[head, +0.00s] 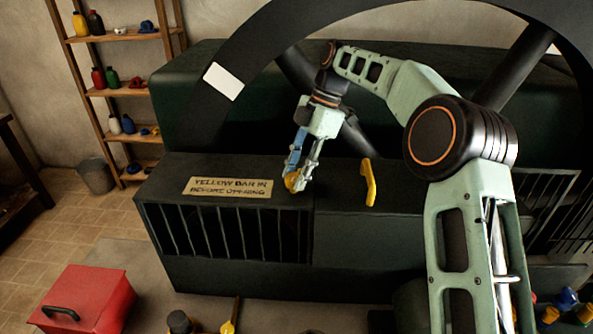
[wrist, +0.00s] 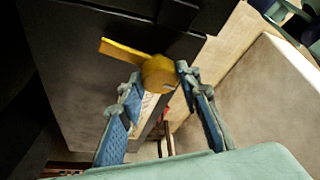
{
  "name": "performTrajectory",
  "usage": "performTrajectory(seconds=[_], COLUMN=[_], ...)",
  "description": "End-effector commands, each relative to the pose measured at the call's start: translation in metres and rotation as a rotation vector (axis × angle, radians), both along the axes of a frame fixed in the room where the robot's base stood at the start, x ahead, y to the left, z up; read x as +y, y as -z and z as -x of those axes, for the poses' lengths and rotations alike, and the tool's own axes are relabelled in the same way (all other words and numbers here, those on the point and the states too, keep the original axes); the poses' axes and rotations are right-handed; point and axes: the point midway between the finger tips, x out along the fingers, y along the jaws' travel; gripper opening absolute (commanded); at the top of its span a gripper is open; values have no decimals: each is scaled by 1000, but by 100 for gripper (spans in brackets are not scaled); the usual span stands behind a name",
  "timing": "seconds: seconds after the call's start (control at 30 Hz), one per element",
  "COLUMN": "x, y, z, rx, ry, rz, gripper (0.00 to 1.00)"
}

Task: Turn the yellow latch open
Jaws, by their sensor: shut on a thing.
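A yellow handle (head: 369,183) stands on the cabinet to the right. A large dark wheel (head: 245,62) arches behind my arm. A red toolbox (head: 88,299) is on the floor, with shelves (head: 120,92) at back left.

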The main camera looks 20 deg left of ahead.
Motion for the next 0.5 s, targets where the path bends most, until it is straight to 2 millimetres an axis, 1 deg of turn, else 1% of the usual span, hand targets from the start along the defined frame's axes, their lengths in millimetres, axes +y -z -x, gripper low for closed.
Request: performTrajectory(seconds=[0.2,0.5], x=[2,2], y=[0,-1], z=[-1,-1], rx=[-2,-3], ry=[-130,-219], rz=[-2,-1], gripper=[7,7])
